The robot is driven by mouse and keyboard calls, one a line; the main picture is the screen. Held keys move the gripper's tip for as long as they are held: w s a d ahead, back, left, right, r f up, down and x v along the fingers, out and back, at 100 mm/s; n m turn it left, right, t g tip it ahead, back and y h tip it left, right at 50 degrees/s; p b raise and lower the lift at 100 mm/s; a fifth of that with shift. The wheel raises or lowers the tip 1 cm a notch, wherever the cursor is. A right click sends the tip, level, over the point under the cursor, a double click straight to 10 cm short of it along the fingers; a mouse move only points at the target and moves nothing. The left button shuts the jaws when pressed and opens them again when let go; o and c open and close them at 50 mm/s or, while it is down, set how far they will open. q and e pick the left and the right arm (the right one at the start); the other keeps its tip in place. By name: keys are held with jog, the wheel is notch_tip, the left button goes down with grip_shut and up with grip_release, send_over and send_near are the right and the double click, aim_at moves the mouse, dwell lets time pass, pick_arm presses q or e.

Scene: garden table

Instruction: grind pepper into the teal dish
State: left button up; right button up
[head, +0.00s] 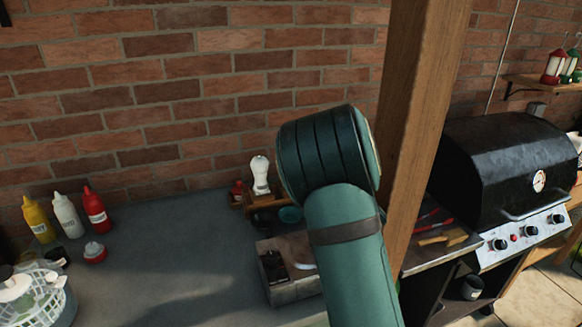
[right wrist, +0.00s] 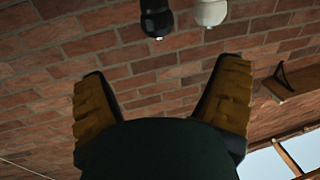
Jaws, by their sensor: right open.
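In the head view a teal dish (head: 290,215) sits near the back of the grey table, just left of my teal right arm, which partly blocks that area. A white shaker or mill (head: 260,175) stands upright on a small wooden rack (head: 268,200) beside it. In the right wrist view a black mill (right wrist: 157,18) and a white one (right wrist: 210,11) show at the top edge, cut off by the frame. My right gripper (right wrist: 163,78) is open and empty, its yellow-padded fingers apart below them. In the head view this gripper is hidden behind the arm. My left gripper is not in view.
A grey box (head: 292,290) with dark items stands in front of the rack. Yellow, white and red bottles (head: 95,210) and a white basket (head: 35,300) are at the left. A wooden post (head: 425,110) and black grill (head: 510,160) are at the right. The table's middle is clear.

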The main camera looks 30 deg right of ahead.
jog(key=w, duration=0.4)
jog(key=w+b, duration=0.1)
jog(key=w, duration=0.4)
jog(key=w+d+f, duration=0.1)
jog(key=w, duration=0.4)
jog(key=shift+f, duration=0.1)
jog(key=shift+c, duration=0.4)
jog(key=c, duration=1.1)
